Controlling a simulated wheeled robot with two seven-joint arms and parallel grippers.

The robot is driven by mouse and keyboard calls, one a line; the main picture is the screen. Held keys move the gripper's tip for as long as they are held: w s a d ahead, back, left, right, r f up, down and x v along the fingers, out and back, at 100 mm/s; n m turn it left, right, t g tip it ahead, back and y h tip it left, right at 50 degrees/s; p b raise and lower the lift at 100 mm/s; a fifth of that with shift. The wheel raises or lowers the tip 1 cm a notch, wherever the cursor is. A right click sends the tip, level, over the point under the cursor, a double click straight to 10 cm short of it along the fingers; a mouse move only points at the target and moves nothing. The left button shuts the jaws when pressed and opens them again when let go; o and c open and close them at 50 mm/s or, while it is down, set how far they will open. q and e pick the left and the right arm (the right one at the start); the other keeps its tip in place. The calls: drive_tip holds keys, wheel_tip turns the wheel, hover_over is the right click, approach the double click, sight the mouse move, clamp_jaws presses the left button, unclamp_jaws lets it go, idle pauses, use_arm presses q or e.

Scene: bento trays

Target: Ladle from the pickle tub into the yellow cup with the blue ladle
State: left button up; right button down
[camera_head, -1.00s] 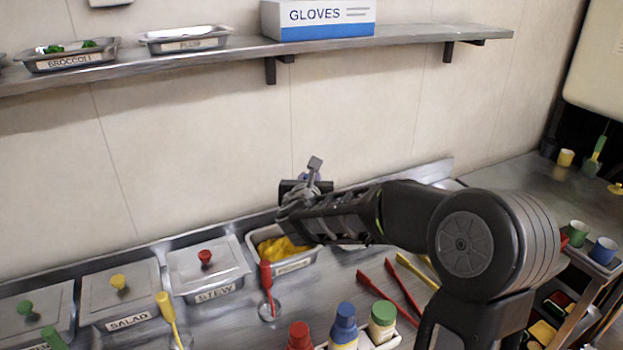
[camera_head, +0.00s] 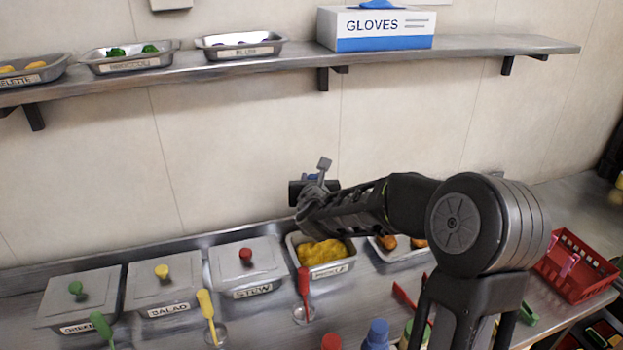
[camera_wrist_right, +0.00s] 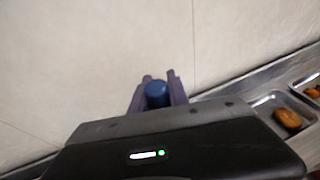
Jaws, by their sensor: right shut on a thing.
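My right gripper (camera_head: 312,190) is raised in front of the wall, behind and above an open tub (camera_head: 347,272) of yellow food. That tub stands right of the stew tub; its label is too blurred to confirm as pickle. In the right wrist view, the gripper fingers (camera_wrist_right: 157,96) are shut on a blue rounded piece (camera_wrist_right: 157,91), apparently the blue ladle's handle end. I cannot make out the ladle's bowl. A yellow thing (camera_head: 619,182), possibly the yellow cup, is cut off at the head view's right edge. My left gripper is out of view.
Lidded tubs stand left: green-knobbed (camera_head: 62,305), salad (camera_head: 145,285), stew (camera_head: 230,265). Green, yellow and red (camera_head: 304,284) ladles stand before them. A tray of brown food (camera_head: 405,254) and red basket (camera_head: 573,280) lie right. A shelf (camera_head: 300,60) runs above.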

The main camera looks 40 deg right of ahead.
wheel_tip(320, 180, down, 5)
drive_tip(key=b, duration=0.3)
wheel_tip(320, 180, down, 5)
drive_tip(key=b, duration=0.6)
drive_tip(key=shift+f+b, duration=0.45)
drive_tip(key=shift+b, duration=0.2)
idle(0.4)
wheel_tip(320, 180, up, 10)
drive_tip(key=p, duration=0.6)
drive_tip(key=shift+p, duration=0.3)
drive_tip(key=shift+r, duration=0.1)
